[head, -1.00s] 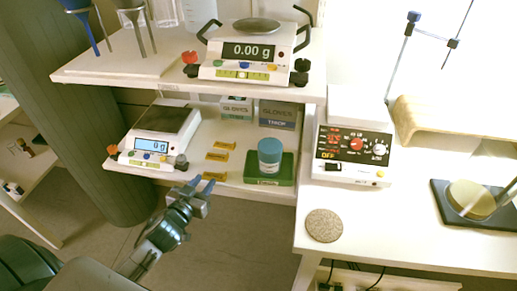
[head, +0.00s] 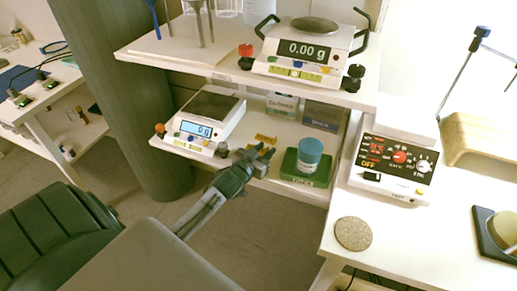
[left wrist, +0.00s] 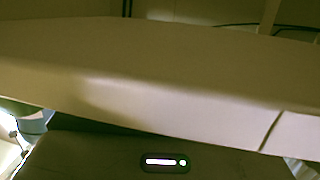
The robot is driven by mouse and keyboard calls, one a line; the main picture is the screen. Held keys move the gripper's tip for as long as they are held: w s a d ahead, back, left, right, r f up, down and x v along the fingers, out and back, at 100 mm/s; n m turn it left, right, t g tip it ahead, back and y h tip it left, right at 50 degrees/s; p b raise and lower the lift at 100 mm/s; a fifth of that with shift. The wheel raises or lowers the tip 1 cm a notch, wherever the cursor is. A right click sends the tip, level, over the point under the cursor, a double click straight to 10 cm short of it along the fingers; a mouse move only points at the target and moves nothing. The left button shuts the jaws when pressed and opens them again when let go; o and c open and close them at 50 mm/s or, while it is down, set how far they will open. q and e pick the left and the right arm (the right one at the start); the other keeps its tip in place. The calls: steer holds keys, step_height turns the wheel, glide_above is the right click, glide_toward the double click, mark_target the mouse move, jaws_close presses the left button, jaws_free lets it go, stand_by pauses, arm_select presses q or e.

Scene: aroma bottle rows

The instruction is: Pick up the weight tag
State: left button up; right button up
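Several small yellow-orange tags lie on the lower shelf; the farthest tag (head: 265,139) shows just beyond my left gripper (head: 264,151) in the head view. The nearer tags are hidden behind the gripper. The gripper's two dark fingers stand apart with nothing seen between them. They are at the tags in the picture, but I cannot tell whether they touch one. The left wrist view shows a pale board edge (left wrist: 170,90) close up, with no tag or fingertips. My right gripper is not in view.
On the lower shelf, a small scale (head: 204,124) stands left of the gripper and a blue-capped jar (head: 309,155) on a green base (head: 291,168) stands right. The upper shelf (head: 230,72) with another scale (head: 305,50) overhangs behind. A cork disc (head: 353,233) lies on the right table.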

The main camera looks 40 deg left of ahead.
arm_select(q)
steer(key=shift+w+f, duration=0.35)
steer(key=shift+w, duration=0.05)
steer(key=shift+f, duration=0.1)
jaws_close()
steer(key=shift+a, duration=0.1)
steer(key=shift+w, duration=0.1)
